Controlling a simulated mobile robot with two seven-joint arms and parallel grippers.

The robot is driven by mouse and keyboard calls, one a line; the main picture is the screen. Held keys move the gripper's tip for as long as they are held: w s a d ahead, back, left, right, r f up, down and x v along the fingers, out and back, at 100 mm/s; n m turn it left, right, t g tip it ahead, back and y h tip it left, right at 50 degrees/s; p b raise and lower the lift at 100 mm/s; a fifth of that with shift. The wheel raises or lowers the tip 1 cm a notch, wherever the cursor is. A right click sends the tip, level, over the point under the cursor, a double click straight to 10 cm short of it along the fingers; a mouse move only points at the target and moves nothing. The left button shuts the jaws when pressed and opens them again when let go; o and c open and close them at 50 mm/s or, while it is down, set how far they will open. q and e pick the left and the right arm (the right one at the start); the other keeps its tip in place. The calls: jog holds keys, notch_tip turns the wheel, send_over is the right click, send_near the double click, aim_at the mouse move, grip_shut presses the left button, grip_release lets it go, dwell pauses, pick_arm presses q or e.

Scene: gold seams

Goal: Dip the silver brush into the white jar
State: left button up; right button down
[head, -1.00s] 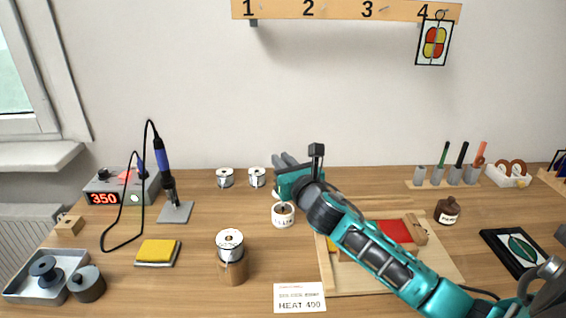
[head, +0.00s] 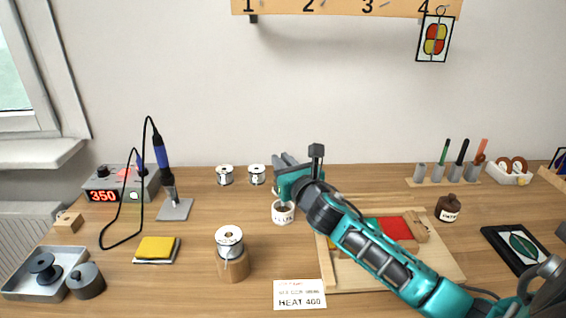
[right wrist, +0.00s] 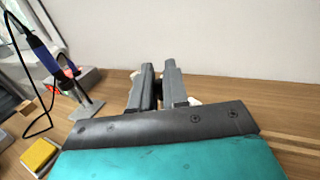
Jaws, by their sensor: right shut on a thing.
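The white jar (head: 283,213) stands upright on the bench, its dark mouth facing up and lettering on its side. My right gripper (head: 284,160) is above and just behind the jar in the head view, pointing away from me. Its grey fingers also show in the right wrist view (right wrist: 160,88). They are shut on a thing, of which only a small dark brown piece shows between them. The silver brush cannot be made out clearly; the gripper and wrist hide most of what is held. I cannot tell whether it touches the jar. My left gripper is out of view.
Two solder spools (head: 225,175) stand behind the jar to the left. A spool on a wooden block (head: 232,262) is nearer. My right arm passes over a wooden board (head: 450,272) with coloured glass. The soldering iron (head: 163,165) stands at left. A brown bottle (head: 448,208) is at right.

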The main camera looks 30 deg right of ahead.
jog(key=shift+f, duration=0.15)
dwell(1.3)
notch_tip(320, 180, up, 2)
jog(key=p, duration=0.2)
jog(key=shift+r+p, duration=0.25)
jog(key=shift+p, duration=0.05)
jog(key=shift+r, duration=1.75)
